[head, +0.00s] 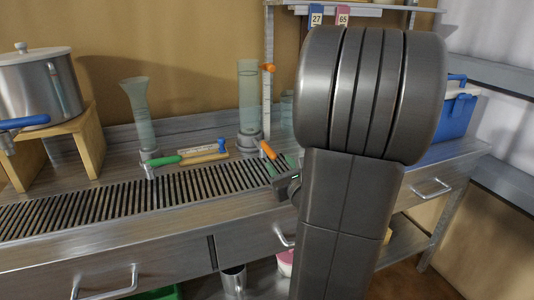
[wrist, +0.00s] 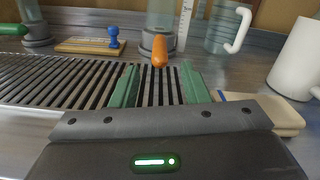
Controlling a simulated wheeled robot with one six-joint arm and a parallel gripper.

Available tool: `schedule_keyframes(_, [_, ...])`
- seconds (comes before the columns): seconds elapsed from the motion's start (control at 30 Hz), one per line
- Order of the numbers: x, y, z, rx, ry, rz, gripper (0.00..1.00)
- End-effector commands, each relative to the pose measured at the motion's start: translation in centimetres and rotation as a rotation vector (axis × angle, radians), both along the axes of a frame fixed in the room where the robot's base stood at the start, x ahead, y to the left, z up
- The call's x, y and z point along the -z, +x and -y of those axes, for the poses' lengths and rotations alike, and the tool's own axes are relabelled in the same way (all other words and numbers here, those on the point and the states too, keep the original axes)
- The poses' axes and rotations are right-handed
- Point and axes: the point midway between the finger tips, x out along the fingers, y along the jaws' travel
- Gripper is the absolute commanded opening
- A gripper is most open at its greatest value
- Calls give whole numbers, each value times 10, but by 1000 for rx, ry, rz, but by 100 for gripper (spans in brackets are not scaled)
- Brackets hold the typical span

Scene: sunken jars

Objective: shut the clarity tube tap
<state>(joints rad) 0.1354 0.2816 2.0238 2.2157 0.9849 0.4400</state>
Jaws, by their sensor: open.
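The clarity tube (head: 249,95) is taken to be the tall, straight, clear cylinder on a grey base at the back of the bench. Its orange tap handle (head: 268,150) sticks out from the base towards the front. In the wrist view the orange handle (wrist: 160,50) points towards me, and the tube (wrist: 160,14) is cut off at the top. My gripper (wrist: 157,82) is open, its two green fingers apart over the slatted drain. The handle shows between and just beyond the fingertips, apparently untouched. In the head view my arm partly hides my gripper (head: 285,163).
A flared tube (head: 140,110) with a green tap handle (head: 166,160) stands left. A steel pot (head: 40,85) with a blue tap lever sits on a wooden stand. A clear jug (wrist: 226,32) and white mug (wrist: 297,60) stand right of the handle. The drain (head: 120,195) is clear.

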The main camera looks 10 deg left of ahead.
Motion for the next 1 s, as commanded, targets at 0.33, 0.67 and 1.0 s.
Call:
schedule_keyframes(0.33, [1,56,-39,-3,0,0,41])
schedule_keyframes(0.67, [0,73,-50,-1,-1,0,41])
schedule_keyframes(1.0, [0,73,-50,-1,-2,0,14])
